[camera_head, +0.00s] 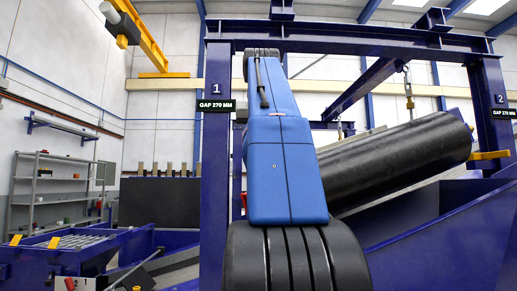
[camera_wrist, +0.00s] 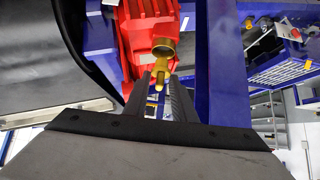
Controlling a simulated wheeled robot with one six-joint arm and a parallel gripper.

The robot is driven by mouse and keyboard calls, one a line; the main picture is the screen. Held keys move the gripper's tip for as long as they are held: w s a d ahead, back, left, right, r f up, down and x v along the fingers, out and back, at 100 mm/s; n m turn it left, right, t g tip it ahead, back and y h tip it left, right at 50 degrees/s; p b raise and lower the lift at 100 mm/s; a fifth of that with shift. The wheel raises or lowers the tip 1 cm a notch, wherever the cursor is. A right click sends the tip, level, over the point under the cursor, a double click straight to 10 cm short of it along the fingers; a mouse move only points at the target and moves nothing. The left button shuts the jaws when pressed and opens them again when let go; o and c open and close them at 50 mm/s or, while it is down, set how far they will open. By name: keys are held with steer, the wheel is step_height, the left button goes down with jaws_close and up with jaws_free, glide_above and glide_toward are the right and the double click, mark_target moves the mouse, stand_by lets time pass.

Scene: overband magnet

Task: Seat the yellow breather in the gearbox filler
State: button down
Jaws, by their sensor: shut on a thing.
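In the wrist view my gripper (camera_wrist: 161,80) is shut on the small yellow breather (camera_wrist: 160,76), held between the fingertips. A wider, round yellow-brass fitting, which looks like the filler (camera_wrist: 164,47), is just beyond the breather on the red gearbox (camera_wrist: 146,30). The breather's tip overlaps the filler's near edge in the picture; I cannot tell if they touch. In the head view my blue and black arm covers the middle, and the gripper, breather and gearbox are not visible.
A blue steel post (camera_wrist: 229,65) stands close right of the gearbox in the wrist view, with a dark curved surface (camera_wrist: 45,50) at left. In the head view a blue frame (camera_head: 216,170) surrounds a large black drum or belt (camera_head: 405,160). Shelves (camera_head: 50,190) stand far left.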

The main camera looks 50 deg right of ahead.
steer(key=shift+f, duration=1.35)
stand_by(0.4)
steer(key=c, duration=1.4)
jaws_free()
steer(key=v, duration=1.7)
steer(key=shift+a+r, duration=0.15)
steer(key=shift+a, duration=0.05)
